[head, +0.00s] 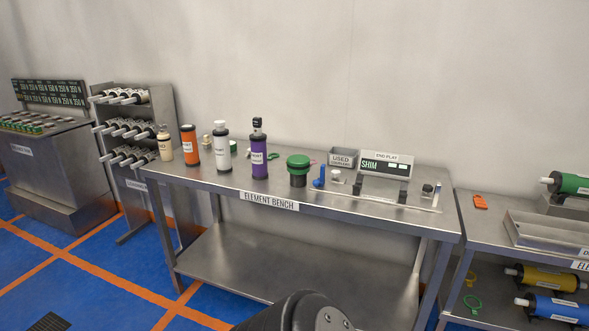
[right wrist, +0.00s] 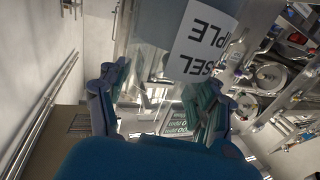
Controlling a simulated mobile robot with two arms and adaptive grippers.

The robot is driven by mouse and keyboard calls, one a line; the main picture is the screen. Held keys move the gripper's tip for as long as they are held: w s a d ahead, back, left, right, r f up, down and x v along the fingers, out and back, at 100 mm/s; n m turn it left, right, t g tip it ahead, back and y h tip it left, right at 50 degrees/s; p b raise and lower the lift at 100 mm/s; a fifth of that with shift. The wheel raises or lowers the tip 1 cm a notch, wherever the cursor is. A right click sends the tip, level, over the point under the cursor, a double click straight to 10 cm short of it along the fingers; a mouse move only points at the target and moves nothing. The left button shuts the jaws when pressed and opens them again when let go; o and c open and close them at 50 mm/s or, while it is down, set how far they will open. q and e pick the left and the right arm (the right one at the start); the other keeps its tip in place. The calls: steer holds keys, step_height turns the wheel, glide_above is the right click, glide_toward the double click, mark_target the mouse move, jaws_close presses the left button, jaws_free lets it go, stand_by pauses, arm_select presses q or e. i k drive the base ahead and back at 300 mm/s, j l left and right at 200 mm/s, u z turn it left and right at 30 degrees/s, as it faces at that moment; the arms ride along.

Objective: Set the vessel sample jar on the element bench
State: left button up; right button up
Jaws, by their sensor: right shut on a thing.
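The vessel sample jar (right wrist: 203,48) shows in the right wrist view as a clear, see-through body with a white label; its letters appear upside down. My right gripper (right wrist: 165,88) is shut on the jar, with a finger on either side. The jar is not seen in the head view. The element bench (head: 270,204) is a steel table with a lower shelf, across the middle of the head view. My left gripper is not in view.
The bench's front strip is mostly bare. Another bench (head: 487,228) adjoins at right.

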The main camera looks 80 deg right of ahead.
mark_target(278, 169)
steer(key=l+z, duration=0.25)
steer(key=l, duration=0.2)
steer(key=l+z, duration=0.3)
steer(key=l, duration=0.15)
steer(key=i+l+z, duration=0.1)
steer(key=l+z, duration=0.15)
steer(key=l, duration=0.2)
steer(key=i+l+z, duration=0.1)
steer(key=l+z, duration=0.15)
steer(key=l, duration=0.15)
